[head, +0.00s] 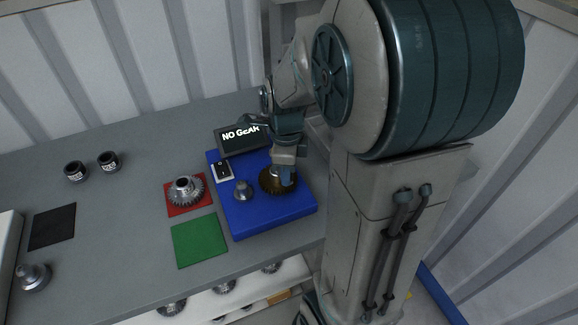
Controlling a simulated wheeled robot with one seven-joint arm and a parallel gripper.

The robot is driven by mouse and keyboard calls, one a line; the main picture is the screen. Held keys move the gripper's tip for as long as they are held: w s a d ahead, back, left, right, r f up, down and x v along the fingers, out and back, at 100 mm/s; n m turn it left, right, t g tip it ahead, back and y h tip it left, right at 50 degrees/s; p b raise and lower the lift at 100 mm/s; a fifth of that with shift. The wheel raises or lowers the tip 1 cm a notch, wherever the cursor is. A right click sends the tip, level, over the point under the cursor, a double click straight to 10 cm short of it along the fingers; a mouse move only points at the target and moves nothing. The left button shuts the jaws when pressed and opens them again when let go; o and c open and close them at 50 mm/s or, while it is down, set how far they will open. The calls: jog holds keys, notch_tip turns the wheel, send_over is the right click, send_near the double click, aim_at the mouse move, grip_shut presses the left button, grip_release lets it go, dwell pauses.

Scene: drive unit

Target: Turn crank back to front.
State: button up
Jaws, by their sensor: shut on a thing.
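A blue drive unit (265,218) sits on the grey table, with a display reading "NO GEAR" (240,137) at its back. A dark bronze toothed wheel (267,185) lies on its right part. My gripper (286,176) reaches down from above onto the right side of this wheel and is shut there. The crank handle is mostly hidden by the fingers and too small to make out. A bare metal shaft hub (242,190) stands on the unit left of the wheel.
A black-and-white switch (222,169) sits behind the hub. A silver gear (186,191) rests on a red mat (172,209). A green mat (199,241) is empty. Two dark cups (109,161) stand at the back left. More gears (172,308) lie on a lower shelf.

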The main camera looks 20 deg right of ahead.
jog(key=shift+a+r, duration=0.1)
dwell(0.3)
jog(key=o, duration=1)
notch_tip(320, 180, up, 14)
dwell(0.5)
